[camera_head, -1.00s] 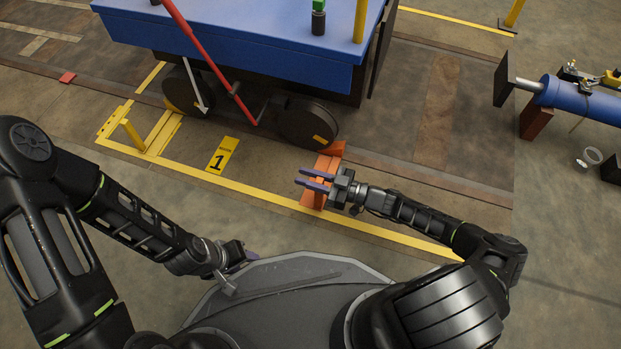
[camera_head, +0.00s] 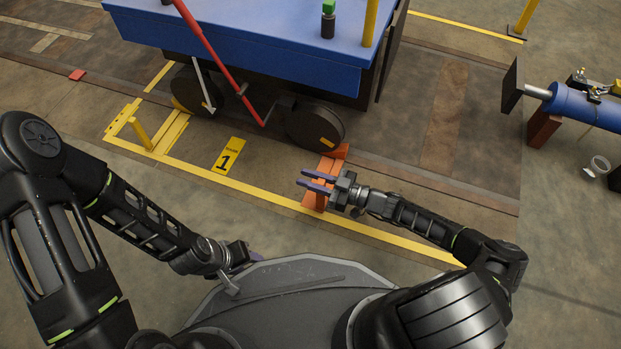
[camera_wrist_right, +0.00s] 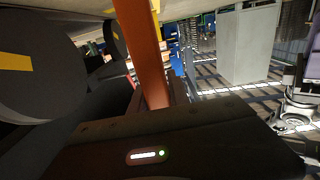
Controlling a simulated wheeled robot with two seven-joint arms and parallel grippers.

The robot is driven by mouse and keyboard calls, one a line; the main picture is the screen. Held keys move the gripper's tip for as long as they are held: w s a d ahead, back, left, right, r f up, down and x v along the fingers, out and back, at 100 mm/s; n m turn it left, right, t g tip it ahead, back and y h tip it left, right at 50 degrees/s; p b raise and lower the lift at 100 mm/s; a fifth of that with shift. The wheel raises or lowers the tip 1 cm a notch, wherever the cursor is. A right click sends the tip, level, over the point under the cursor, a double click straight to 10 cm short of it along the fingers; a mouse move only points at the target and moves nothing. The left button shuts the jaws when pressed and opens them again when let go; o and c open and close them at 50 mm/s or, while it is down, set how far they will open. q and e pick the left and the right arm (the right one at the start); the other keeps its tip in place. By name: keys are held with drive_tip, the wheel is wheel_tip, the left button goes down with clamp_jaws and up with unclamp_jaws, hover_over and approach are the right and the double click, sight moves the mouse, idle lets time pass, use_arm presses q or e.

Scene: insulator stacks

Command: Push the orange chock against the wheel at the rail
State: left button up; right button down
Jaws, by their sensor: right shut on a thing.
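The orange chock (camera_head: 328,165) lies on the floor by the rail, just to the right of the near black wheel (camera_head: 315,126) under the blue cart. Its far end is close to the wheel's lower right; I cannot tell whether they touch. My right gripper (camera_head: 318,182) is shut on the chock's upright orange part, its purple fingers either side. In the right wrist view an orange bar (camera_wrist_right: 143,50) rises in front of the gripper body, with the wheel (camera_wrist_right: 40,75) at left. My left gripper (camera_head: 254,257) is low by my base, its jaws mostly hidden.
The blue cart (camera_head: 240,45) stands on the rails, with a red bar (camera_head: 215,60) along its side. A yellow floor line and a yellow sign marked 1 (camera_head: 228,155) lie left of the chock. A blue cylinder (camera_head: 585,108) is at far right.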

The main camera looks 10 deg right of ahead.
sight(325, 184)
drive_tip(key=shift+w+a+r, duration=0.1)
drive_tip(key=shift+a, duration=0.05)
drive_tip(key=c, duration=1.2)
unclamp_jaws()
drive_tip(key=shift+o, duration=0.2)
drive_tip(key=p+v, duration=0.2)
drive_tip(key=v, duration=0.4)
drive_tip(key=shift+d, duration=0.3)
drive_tip(key=shift+s+d, duration=0.45)
drive_tip(key=shift+s, duration=0.05)
wheel_tip(325, 184, up, 8)
drive_tip(key=p, duration=0.6)
